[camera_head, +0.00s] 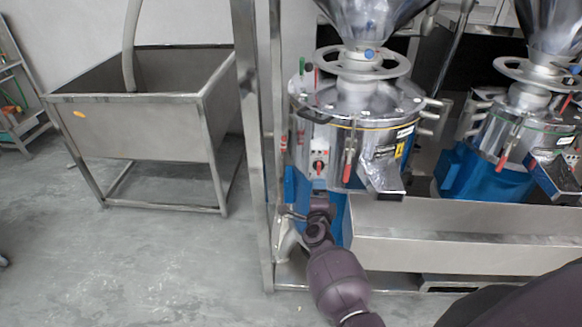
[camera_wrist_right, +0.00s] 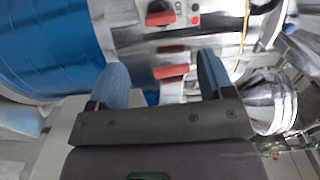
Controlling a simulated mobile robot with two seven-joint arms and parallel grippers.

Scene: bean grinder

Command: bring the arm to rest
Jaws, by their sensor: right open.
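My right arm comes in from the bottom of the head view. Its gripper (camera_head: 319,205) is in front of the near grinder (camera_head: 360,135), just below a small control panel with a red switch knob (camera_head: 319,168). In the right wrist view the two fingers of my right gripper (camera_wrist_right: 162,78) are apart. The red knob (camera_wrist_right: 160,14) shows beyond the fingers, and a red handle piece (camera_wrist_right: 172,72) shows between them in the picture. I see nothing held. Whether the fingers touch the grinder I cannot tell. My left gripper is not in view.
A long steel trough (camera_head: 460,235) runs along the right, close to my right arm. A steel post (camera_head: 262,150) stands just left of the gripper. A second grinder (camera_head: 520,130) is at the far right. A steel tub (camera_head: 140,120) stands at left; the floor before it is clear.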

